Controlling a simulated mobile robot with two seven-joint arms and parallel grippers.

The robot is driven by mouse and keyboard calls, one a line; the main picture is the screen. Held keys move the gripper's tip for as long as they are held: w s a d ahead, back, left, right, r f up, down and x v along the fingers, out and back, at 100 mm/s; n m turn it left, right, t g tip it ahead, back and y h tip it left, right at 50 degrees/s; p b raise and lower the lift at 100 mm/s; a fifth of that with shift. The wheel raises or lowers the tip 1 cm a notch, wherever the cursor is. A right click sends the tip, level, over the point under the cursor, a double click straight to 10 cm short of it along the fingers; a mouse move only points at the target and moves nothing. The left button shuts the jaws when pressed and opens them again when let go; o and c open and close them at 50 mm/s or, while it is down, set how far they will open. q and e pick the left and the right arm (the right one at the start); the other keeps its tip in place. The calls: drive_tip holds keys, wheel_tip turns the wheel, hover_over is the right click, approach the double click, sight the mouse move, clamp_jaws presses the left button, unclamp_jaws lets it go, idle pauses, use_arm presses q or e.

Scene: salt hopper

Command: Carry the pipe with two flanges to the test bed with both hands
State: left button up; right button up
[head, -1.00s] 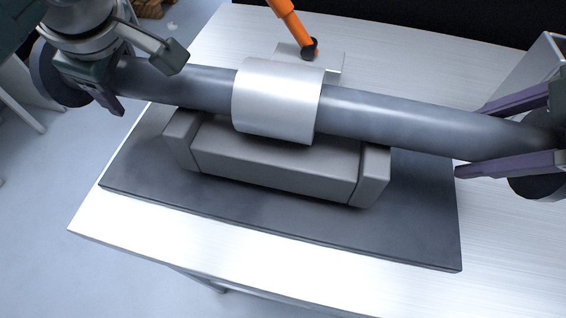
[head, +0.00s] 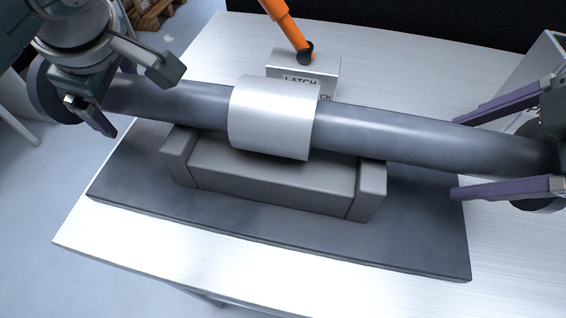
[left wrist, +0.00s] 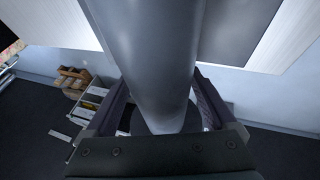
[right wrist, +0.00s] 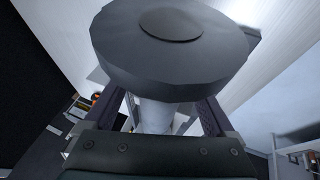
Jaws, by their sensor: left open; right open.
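The pipe, dark grey with a pale sleeve (head: 272,118) at mid-length, lies across the grey cradle (head: 270,180) of the test bed. Its left flange (head: 52,98) is partly behind my left gripper. Its right flange (head: 538,205) is partly behind my right gripper and shows as a dark disc in the right wrist view (right wrist: 130,60). My left gripper (head: 135,95) is open, fingers on either side of the pipe near its left end; the left wrist view shows the pipe (left wrist: 150,50) between them. My right gripper (head: 456,156) is open, fingers on either side of the pipe near its right end.
The cradle sits on a dark base plate (head: 400,250) on a pale table (head: 90,225). A pale bin edge (head: 545,60) is at the right. A pallet is at the top left.

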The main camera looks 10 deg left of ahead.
use_arm(q)
drive_tip(key=v, duration=1)
drive_tip(key=shift+w+d, duration=0.15)
drive_tip(key=shift+w, duration=0.1)
drive_tip(key=shift+s+d+r, duration=0.1)
drive_tip(key=shift+s+r, duration=0.35)
drive_tip(key=shift+r, duration=0.1)
use_arm(e)
drive_tip(key=v, duration=1.2)
